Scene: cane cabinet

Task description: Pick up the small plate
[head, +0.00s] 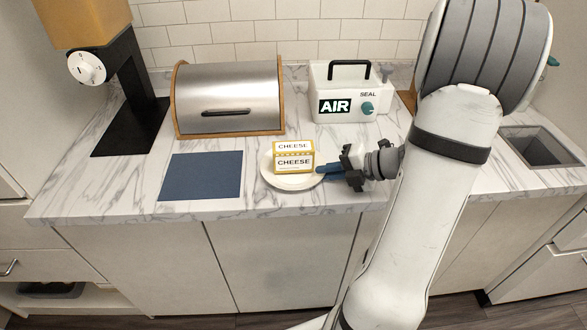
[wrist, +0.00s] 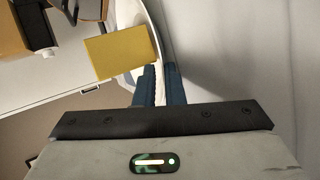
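The small plate (head: 290,184) is white and round and appears level at the front of the counter. A yellow and white cheese box (head: 294,158) stands on it. My gripper (head: 322,170) reaches in from the right, with its blue fingers at the plate's right rim. In the wrist view, the fingers (wrist: 161,82) are close together, one on each side of the plate's rim (wrist: 152,32), with only a narrow gap between them. The yellow box (wrist: 121,56) is just left of the fingertips. The fingers hide part of the rim.
A blue mat (head: 201,176) lies left of the plate. A bread box (head: 228,98) and a white AIR sealer (head: 348,95) stand behind. A black and orange appliance (head: 125,85) is at the left. A sink (head: 541,147) is at the right. The counter's front edge is close to the plate.

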